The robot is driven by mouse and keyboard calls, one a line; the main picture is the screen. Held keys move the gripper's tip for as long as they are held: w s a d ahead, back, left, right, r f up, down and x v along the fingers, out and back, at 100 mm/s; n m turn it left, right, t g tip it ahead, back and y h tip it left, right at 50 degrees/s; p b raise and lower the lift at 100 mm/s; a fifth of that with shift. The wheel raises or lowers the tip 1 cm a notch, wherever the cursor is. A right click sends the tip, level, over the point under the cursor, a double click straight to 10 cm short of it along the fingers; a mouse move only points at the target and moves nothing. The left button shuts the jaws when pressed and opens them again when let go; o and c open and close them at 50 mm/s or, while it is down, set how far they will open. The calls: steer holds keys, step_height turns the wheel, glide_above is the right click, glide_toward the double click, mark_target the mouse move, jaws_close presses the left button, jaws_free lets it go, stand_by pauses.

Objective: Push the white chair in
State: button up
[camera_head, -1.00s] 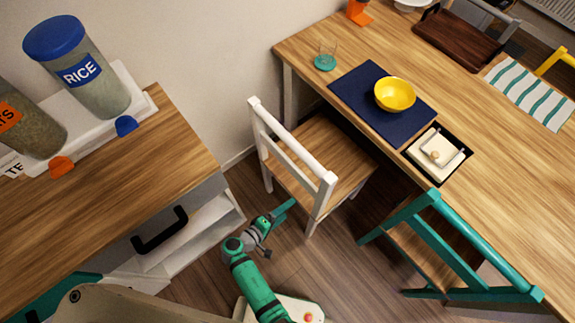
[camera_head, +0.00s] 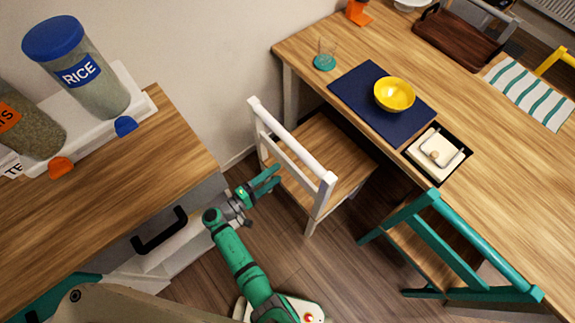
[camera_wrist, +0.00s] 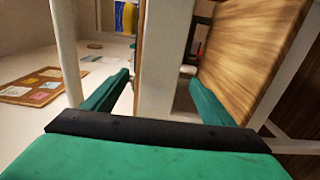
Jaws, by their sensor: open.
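The white chair (camera_head: 292,147) has a white frame and a wooden seat (camera_head: 325,150). It stands upright at the table's near-left side, with its backrest toward the cabinet and the far part of its seat by the table edge. My gripper (camera_head: 278,177) is open, just left of the backrest, below the top rail in the picture. In the wrist view, its two green fingers (camera_wrist: 160,82) are apart with nothing held between them. The wooden seat (camera_wrist: 245,55) fills the right there. A broad white upright shows beyond the fingers. I cannot tell whether the gripper touches the chair.
The wooden table (camera_head: 480,110) holds a yellow bowl (camera_head: 394,94) on a navy mat (camera_head: 350,85). A green chair (camera_head: 455,245) stands to the right. A cabinet (camera_head: 150,165) with jars is at left. Some floor (camera_head: 300,265) is clear between them.

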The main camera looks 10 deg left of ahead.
mark_target(287, 167)
steer(key=x, duration=0.7)
steer(key=shift+w+d, duration=0.2)
steer(key=shift+w, duration=0.1)
steer(key=shift+w, duration=0.1)
steer(key=c, duration=0.6)
steer(key=shift+d, duration=0.25)
steer(key=c, duration=1)
jaws_close()
steer(key=shift+a, duration=0.15)
